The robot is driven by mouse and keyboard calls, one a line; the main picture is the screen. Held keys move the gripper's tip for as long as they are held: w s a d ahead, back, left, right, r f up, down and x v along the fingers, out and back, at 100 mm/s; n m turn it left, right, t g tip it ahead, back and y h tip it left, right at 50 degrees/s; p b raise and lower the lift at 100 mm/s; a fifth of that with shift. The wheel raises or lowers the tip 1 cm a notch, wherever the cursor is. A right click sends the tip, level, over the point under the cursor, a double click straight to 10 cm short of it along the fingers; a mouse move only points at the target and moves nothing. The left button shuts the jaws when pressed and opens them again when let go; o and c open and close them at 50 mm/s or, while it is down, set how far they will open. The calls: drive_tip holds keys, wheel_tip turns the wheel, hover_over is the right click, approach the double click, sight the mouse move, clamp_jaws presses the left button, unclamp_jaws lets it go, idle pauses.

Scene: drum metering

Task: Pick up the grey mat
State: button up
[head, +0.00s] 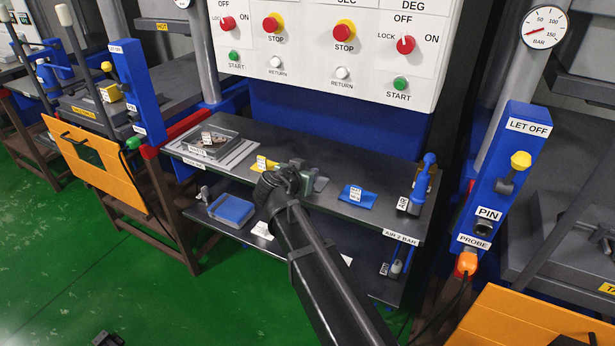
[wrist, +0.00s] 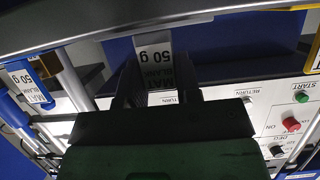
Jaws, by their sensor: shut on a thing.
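The grey mat (head: 321,184) lies on the upper dark shelf (head: 395,222) in the head view, mostly hidden behind my gripper (head: 299,180). In the wrist view its white label (wrist: 154,48) reads "MAT BLANK 50 g" and sits between the fingers of my gripper (wrist: 160,88). The gripper is shut on the grey mat at its near edge. The mat appears at shelf level; I cannot tell whether it touches the shelf.
A yellow mat (head: 264,164) lies left of my gripper and a blue mat (head: 356,196) lies right. A clear tray (head: 210,142) stands at the shelf's left end. A blue-handled fixture (head: 424,180) stands at the right end. A blue tray (head: 231,209) is on the lower shelf.

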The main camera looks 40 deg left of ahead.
wheel_tip(320, 180, up, 20)
drive_tip(key=p, duration=1.9)
drive_tip(key=shift+p, duration=0.35)
